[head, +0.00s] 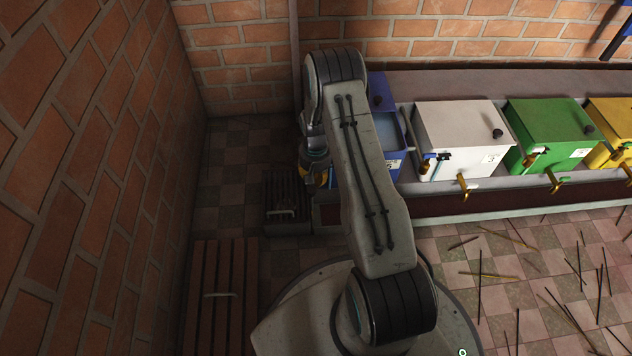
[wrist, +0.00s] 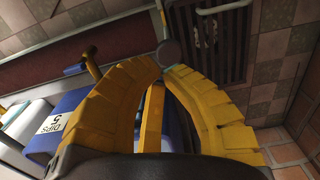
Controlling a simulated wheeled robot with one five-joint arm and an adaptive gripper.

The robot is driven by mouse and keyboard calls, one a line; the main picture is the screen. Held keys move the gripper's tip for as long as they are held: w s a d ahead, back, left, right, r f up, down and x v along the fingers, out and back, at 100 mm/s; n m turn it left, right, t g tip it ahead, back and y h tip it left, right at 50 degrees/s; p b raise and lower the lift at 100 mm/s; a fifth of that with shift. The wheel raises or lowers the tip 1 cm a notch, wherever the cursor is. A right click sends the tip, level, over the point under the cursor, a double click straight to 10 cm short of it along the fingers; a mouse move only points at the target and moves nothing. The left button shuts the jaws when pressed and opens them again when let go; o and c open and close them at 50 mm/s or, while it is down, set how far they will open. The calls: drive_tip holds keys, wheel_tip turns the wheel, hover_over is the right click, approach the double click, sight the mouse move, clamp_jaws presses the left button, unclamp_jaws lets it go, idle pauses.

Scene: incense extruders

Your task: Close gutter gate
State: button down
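My gripper (wrist: 168,66) has two yellow ribbed fingers that curve in towards each other in the wrist view. Their tips close on a round grey knob (wrist: 168,52), which looks like the gutter gate's handle. A narrow yellow bar (wrist: 152,115) with blue beside it shows between the fingers; I cannot tell if it joins the knob. In the head view my gripper (head: 317,180) is low at the left end of the gutter (head: 440,204), beside the floor grate. My arm and fingers hide most of the gate, so I cannot tell its position.
A dark floor grate (head: 288,190) with a pale handle lies left of my gripper; it also shows in the wrist view (wrist: 212,40). Blue (head: 383,130), white (head: 463,135) and green (head: 550,130) bins with brass taps line the gutter. A slatted wooden rack (head: 222,285) stands by the left wall.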

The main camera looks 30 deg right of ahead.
wheel_tip(320, 180, up, 10)
drive_tip(key=p, duration=0.3)
drive_tip(key=shift+f, duration=0.2)
